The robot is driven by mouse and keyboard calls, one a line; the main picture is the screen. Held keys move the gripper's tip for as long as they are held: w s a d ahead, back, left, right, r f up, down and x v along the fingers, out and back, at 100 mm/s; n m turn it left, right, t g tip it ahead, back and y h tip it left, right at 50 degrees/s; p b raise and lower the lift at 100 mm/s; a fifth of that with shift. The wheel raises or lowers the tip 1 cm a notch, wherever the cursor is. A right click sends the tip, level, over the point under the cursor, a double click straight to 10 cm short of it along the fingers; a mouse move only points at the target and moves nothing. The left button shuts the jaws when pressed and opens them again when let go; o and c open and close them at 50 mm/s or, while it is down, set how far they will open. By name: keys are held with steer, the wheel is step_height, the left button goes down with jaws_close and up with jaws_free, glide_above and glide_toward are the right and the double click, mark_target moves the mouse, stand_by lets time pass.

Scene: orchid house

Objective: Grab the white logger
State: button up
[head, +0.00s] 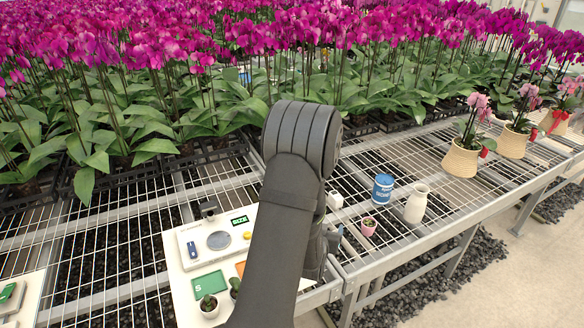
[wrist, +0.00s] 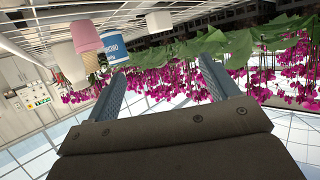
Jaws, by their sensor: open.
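A small white object, likely the white logger (head: 335,199), stands on the wire mesh bench just right of my arm in the head view. A small white rounded thing (wrist: 158,21) near the top of the wrist view seems to be the same one. My gripper (wrist: 163,67) is open with nothing between its two fingers. In the wrist view, which looks upside down, the white thing lies beyond the fingertips and apart from them. In the head view my arm hides the jaws.
A pink pot (head: 369,226), a blue tin (head: 382,188) and a white vase (head: 416,204) stand close by on the right. A white board (head: 178,270) with a scale and small plants lies left of my arm. Orchids (head: 120,120) fill the back. Basket pots (head: 461,159) stand farther right.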

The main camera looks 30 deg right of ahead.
step_height(320, 180, up, 11)
steer(key=w+a+f+n+g+y, duration=0.45)
steer(key=w+f+n, duration=0.55)
steer(key=n, duration=0.5)
steer(key=w+d+r+n+g+h, duration=0.4)
steer(key=w+r+n+g+h, duration=0.2)
steer(key=w+r+n+h, duration=0.4)
steer(key=n+y, duration=0.1)
steer(key=y, duration=0.1)
glide_toward(332, 197)
steer(key=x, duration=0.7)
steer(key=shift+s+r, duration=0.1)
steer(key=shift+s, duration=0.1)
steer(key=x, duration=0.4)
steer(key=shift+w+d, duration=0.15)
